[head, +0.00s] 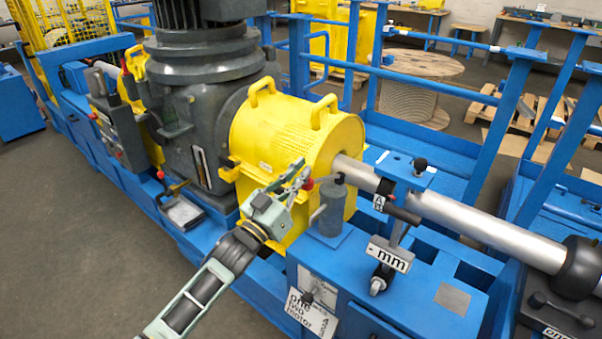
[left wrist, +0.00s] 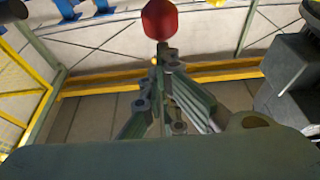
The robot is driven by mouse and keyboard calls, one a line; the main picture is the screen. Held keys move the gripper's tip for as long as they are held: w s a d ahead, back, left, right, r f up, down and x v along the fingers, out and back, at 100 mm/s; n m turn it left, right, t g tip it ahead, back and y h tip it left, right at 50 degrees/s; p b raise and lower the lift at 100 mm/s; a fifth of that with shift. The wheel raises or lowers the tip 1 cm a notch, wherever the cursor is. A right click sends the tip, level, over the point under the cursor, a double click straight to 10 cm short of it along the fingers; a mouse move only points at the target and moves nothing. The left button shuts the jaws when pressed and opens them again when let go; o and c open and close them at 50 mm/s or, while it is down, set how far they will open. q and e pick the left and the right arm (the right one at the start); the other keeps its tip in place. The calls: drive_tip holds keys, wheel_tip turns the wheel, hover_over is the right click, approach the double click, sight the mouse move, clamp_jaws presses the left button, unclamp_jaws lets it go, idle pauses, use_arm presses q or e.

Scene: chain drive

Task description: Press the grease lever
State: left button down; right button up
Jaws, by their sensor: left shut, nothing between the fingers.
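The grease lever (head: 322,180) is a short dark arm with a red knob (head: 308,184) at its left end. It sits on top of a grey cylinder (head: 332,212) standing on the blue frame, in front of the yellow guard. My left gripper (head: 302,170) is shut and empty, with its fingers close to the red knob. In the left wrist view the red knob (left wrist: 165,19) shows just beyond the fingertips (left wrist: 167,58). Whether they touch it I cannot tell. My right gripper is out of view.
A yellow guard (head: 290,135) with handles stands behind the fingers. A silver shaft (head: 470,218) runs right from it. A black-knobbed post and an "mm" plate (head: 388,254) stand right of the cylinder. The grey floor at lower left is clear.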

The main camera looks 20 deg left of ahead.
use_arm(q)
drive_tip(key=s+a+f+b, duration=0.1)
drive_tip(key=s+f+b, duration=0.2)
drive_tip(key=f, duration=0.6)
drive_tip(key=shift+s+f+b, duration=0.2)
drive_tip(key=shift+f+b, duration=0.05)
drive_tip(key=shift+b, duration=0.5)
drive_tip(key=shift+w, duration=0.15)
drive_tip(key=shift+r, duration=0.1)
drive_tip(key=shift+r, duration=0.15)
